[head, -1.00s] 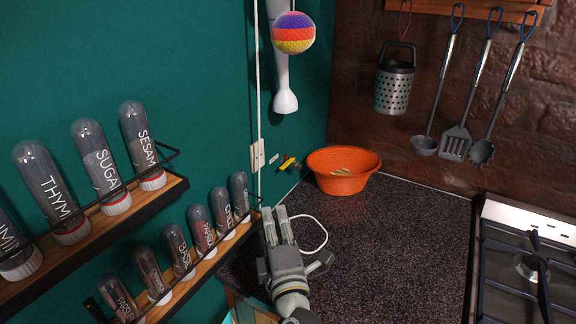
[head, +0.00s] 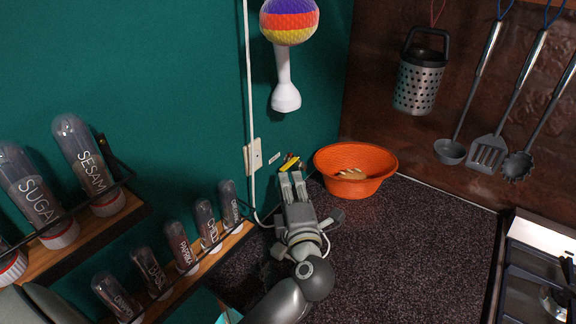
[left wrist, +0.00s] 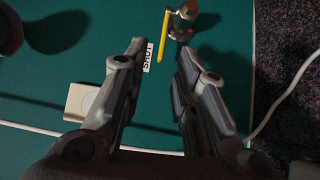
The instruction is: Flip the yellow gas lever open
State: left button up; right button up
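The yellow gas lever (head: 291,163) is on the teal wall, left of the orange bowl. In the left wrist view the lever (left wrist: 163,45) is a thin yellow bar on a metal valve (left wrist: 182,21). A label reading "SHUT" (left wrist: 148,57) is beside it. My left gripper (head: 291,175) is just below and in front of the lever in the head view. In the left wrist view its fingers (left wrist: 160,58) are spread apart, with nothing between them, and the lever is beyond the tips. I cannot tell whether they touch. My right gripper is not in view.
An orange bowl (head: 355,188) stands on the dark counter (head: 400,240). A socket (head: 252,156) and white cable are on the wall. A spice rack (head: 200,266) with bottles is at the left, and a gas hob (head: 540,265) is at the right.

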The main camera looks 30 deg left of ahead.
aim_at(287, 168)
pick_arm(q)
jog(key=x, duration=0.3)
jog(key=shift+w+a+p, duration=0.15)
jog(key=shift+w+p, duration=0.15)
jog(key=shift+w, duration=0.05)
jog(key=x, duration=0.3)
jog(key=shift+f, duration=0.15)
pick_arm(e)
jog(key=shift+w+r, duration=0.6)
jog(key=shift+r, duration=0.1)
pick_arm(q)
grip_shut()
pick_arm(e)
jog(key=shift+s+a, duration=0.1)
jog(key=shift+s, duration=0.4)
